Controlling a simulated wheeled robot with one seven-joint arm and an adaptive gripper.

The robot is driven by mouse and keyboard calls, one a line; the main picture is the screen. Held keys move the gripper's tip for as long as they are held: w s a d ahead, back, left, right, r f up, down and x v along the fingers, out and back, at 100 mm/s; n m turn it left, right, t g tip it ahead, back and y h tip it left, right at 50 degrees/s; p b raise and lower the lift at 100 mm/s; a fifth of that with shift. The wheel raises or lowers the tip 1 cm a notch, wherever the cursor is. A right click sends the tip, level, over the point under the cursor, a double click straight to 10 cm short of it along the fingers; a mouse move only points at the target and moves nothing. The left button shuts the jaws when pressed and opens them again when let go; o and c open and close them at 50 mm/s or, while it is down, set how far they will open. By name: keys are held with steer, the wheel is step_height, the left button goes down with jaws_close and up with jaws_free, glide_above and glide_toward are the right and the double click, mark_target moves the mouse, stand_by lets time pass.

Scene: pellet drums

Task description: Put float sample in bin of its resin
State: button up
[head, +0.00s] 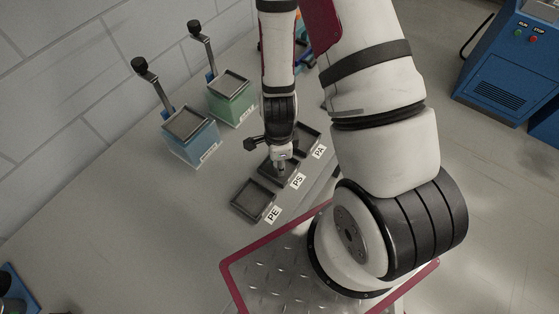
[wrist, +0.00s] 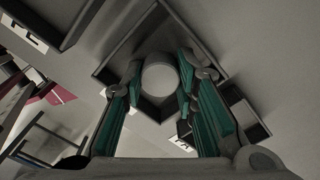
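My gripper (head: 281,168) points down over the middle bin, labelled PS (head: 267,165). In the wrist view its green-padded fingers (wrist: 160,82) are closed against the sides of a pale grey round sample (wrist: 160,75). The dark-walled bin (wrist: 118,52) lies behind the sample; I cannot tell if the sample touches its floor. The PE bin (head: 252,200) is nearest and looks empty. The PA bin (head: 310,133) is the far one, partly hidden by my arm.
A blue drum box (head: 190,142) and a green one (head: 231,103), each with a black-knobbed lever, stand on the table by the wall. A blue machine (head: 507,70) with RUN and STOP buttons stands at the right. The table's left part (head: 120,220) is clear.

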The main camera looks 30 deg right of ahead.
steer(key=shift+o, duration=0.5)
steer(key=shift+r, duration=0.15)
steer(key=shift+r, duration=0.3)
steer(key=w+a+r+n+t+y, duration=0.2)
steer(key=r+n, duration=0.9)
steer(key=r, duration=1.7)
steer(key=s+r+n+t+h, duration=0.1)
steer(key=s+r+n, duration=0.3)
steer(key=r, duration=0.3)
steer(key=s+r+n+t+h, duration=0.1)
steer(key=s+r+n+t, duration=0.1)
steer(key=s+r+n, duration=0.3)
steer(key=shift+d+r+n+t, duration=0.15)
steer(key=shift+r+n+t, duration=0.15)
steer(key=shift+r+n, duration=0.65)
steer(key=shift+w+f, duration=0.1)
steer(key=shift+f, duration=0.1)
